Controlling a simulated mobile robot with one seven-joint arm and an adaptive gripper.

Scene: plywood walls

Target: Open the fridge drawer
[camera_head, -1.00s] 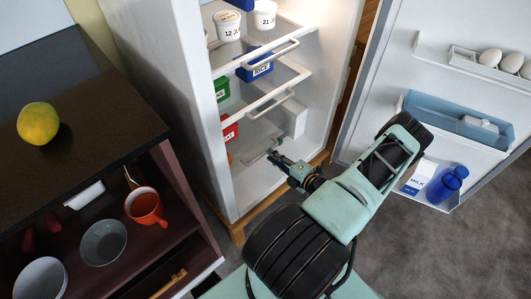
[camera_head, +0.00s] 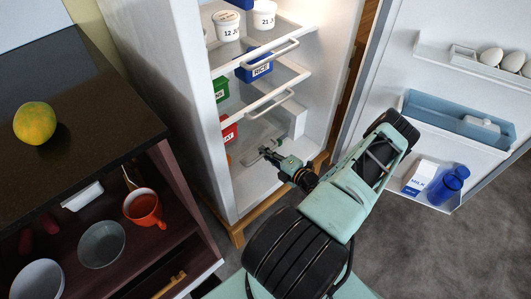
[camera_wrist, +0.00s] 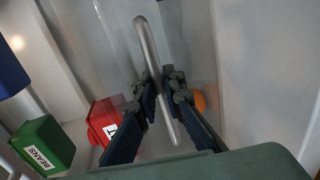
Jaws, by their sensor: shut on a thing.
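The fridge (camera_head: 222,172) stands open, its door (camera_head: 390,65) swung out to the right. Low inside, under the shelves, is a pale, see-through drawer front with a light bar handle (camera_wrist: 147,48). In the wrist view the bar runs up between the fingers of my gripper (camera_wrist: 160,92), which is shut on it. In the head view my gripper (camera_head: 267,152) reaches into the bottom of the fridge. The fingers hide part of the bar there. I cannot tell how far the drawer is out.
Blue (camera_head: 255,67), green (camera_head: 221,90) and red (camera_head: 229,130) boxes and white tubs (camera_head: 228,25) sit on the shelves. The door holds eggs (camera_head: 490,56), a milk carton (camera_head: 420,177) and a blue jar (camera_head: 447,185). A dark counter (camera_head: 75,150) with a mango (camera_head: 35,123) stands left.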

